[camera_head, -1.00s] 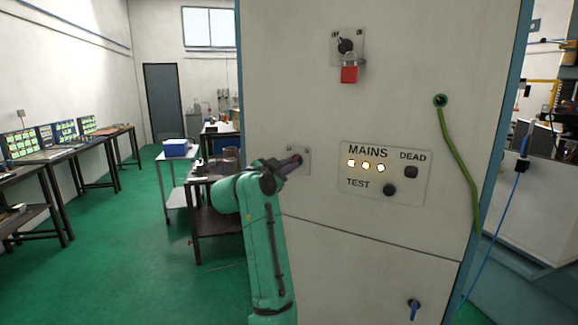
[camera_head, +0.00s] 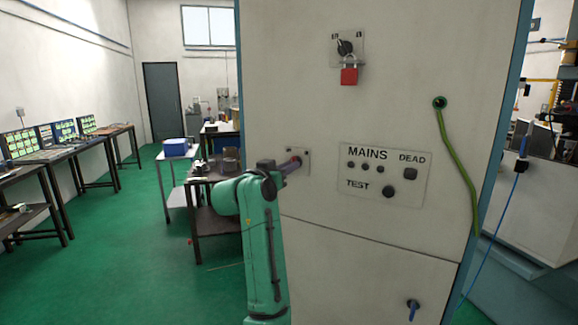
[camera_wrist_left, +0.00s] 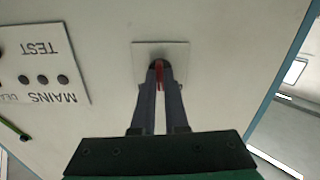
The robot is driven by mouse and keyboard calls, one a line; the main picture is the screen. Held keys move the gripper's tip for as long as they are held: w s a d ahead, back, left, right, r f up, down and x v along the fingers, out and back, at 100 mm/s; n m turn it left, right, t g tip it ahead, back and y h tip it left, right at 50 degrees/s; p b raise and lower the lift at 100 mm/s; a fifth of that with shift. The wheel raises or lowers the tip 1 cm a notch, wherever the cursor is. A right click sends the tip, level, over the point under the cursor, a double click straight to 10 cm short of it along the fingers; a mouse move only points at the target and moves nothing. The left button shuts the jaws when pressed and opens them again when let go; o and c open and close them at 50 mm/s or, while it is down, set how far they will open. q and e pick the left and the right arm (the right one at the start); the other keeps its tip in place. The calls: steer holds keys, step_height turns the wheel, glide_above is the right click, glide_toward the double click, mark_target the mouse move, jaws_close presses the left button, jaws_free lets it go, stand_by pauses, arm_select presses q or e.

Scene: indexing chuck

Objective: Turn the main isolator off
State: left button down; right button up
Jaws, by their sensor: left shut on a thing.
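A small switch plate (camera_head: 303,153) is on the pale cabinet front, left of the MAINS panel (camera_head: 427,187). My left gripper (camera_head: 292,163) reaches it from the left and is shut on the red switch handle there. In the left wrist view, both fingers (camera_wrist_left: 160,70) close around the red handle (camera_wrist_left: 160,78) in front of the plate (camera_wrist_left: 181,55). The fingers hide most of the handle, and its markings cannot be read. The three MAINS lamps (camera_head: 366,167) are dark. My right gripper is not in view.
Above is another switch (camera_head: 345,47) with a red padlock (camera_head: 349,75) hanging from it. A black TEST button (camera_head: 389,190) sits on the panel. A green cable (camera_head: 458,160) runs down at the right, and a blue key-like handle (camera_head: 413,305) is low on the cabinet. Tables stand at the left.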

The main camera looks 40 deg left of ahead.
arm_select(q)
steer(key=n, duration=0.2)
steer(key=n+p, duration=0.1)
steer(key=n, duration=0.1)
steer(key=shift+f+n, duration=0.2)
steer(key=shift+n, duration=0.2)
stand_by(0.4)
steer(key=c, duration=0.9)
jaws_free()
steer(key=shift+c, duration=0.2)
steer(key=shift+r, duration=0.1)
steer(key=s+d+b, duration=0.2)
steer(key=s+b, duration=0.2)
steer(key=s, duration=1)
steer(key=shift+s+d+b, duration=0.15)
steer(key=shift+d+b, duration=0.15)
steer(key=shift+d, duration=0.05)
